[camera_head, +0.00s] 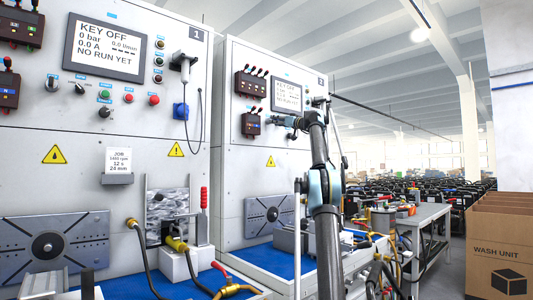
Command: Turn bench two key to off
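Bench two (234,170) is the grey cabinet marked 2 in the middle of the picture. Its screen (286,94) shows small text that appears to read KEY OFF at the top. My gripper (272,121) is at the end of my arm, in front of the bench two panel below the screen, pointing left. The bench two key is not distinguishable; my gripper and wrist cover part of the control row. The gripper's fingers are too small to tell whether they are open, shut or touching anything.
Bench one (120,140) stands at the left, with its own knobs and buttons and a screen (103,48) reading KEY OFF. Hoses and fittings lie on the blue bench tops. A grey table (430,213) and cardboard boxes (500,240) stand at the right.

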